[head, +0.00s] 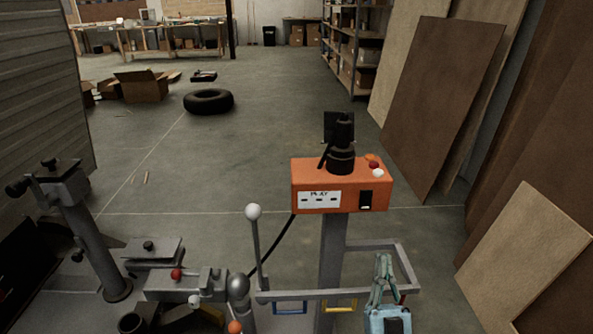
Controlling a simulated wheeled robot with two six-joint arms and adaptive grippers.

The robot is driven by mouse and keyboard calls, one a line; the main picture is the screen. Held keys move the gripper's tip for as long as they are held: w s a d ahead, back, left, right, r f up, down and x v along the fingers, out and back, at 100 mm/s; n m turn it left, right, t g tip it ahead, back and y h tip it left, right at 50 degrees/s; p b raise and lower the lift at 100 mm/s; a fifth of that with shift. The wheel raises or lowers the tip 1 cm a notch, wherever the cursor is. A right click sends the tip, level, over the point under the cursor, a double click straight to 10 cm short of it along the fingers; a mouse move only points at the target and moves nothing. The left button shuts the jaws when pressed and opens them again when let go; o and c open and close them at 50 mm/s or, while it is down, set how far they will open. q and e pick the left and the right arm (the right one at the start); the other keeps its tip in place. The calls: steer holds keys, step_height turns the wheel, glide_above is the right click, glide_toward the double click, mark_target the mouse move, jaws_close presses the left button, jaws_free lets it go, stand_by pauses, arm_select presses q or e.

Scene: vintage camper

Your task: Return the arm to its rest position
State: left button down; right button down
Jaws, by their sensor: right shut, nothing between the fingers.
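My right gripper (383,262) shows at the bottom, right of centre, pointing up the picture. Its fingers are pale green and its body is light blue. The fingers are together and hold nothing. It appears in front of the grey tubular rail (405,268) beside the post; whether it touches the rail, I cannot tell. My left gripper is not in view.
An orange control box (300,188) on a grey post stands near my right gripper. A white-knobbed lever (254,213) and grey machine (165,285) are to its left. Wood panels (435,100) lean at right.

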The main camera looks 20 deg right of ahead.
steer(key=shift+w, duration=0.1)
